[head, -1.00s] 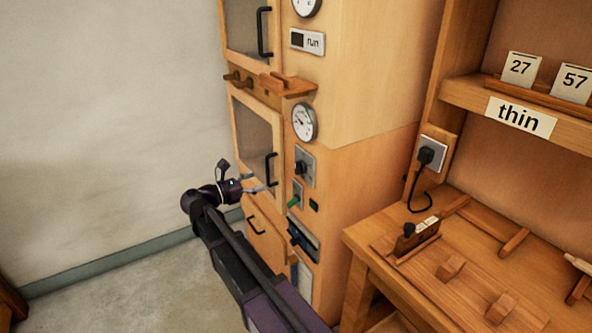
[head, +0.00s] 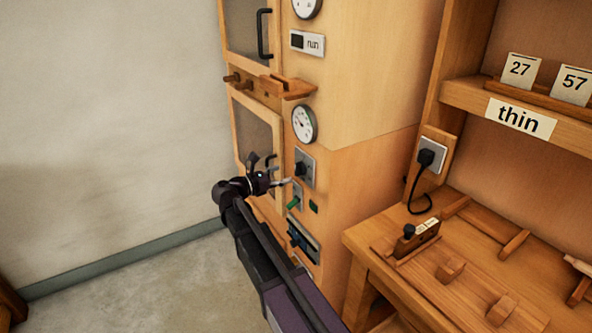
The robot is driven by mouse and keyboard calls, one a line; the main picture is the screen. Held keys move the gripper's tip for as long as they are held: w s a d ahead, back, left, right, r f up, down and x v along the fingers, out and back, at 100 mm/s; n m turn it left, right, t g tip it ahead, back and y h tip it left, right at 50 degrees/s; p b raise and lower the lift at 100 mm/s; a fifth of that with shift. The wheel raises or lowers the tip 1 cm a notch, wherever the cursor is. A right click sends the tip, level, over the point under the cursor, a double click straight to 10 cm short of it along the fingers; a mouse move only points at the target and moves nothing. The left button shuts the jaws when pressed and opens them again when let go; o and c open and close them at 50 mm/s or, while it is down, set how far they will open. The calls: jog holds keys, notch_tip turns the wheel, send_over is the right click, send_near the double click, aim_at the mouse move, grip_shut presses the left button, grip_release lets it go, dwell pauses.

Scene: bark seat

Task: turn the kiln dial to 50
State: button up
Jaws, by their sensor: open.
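The kiln cabinet (head: 375,92) is a tall wooden unit with its controls on a narrow front strip. A black knob on a grey plate (head: 309,168), which looks like the kiln dial, sits below a round white gauge (head: 303,124). Its scale marks are too small to read. My gripper (head: 280,171) is open and empty, just left of the knob in the picture. I cannot tell whether a finger touches the plate. My arm covers the lower part of the cabinet front.
Below the knob are a green-handled switch (head: 294,203) and a dark panel (head: 304,239). A door handle (head: 264,34) and a wooden ledge (head: 286,87) stick out above. A workbench (head: 470,245) stands to the right. Floor at left (head: 130,285) is clear.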

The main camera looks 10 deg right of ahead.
aim_at(295, 169)
jog(key=shift+x, duration=2.6)
jog(key=c, duration=1.1)
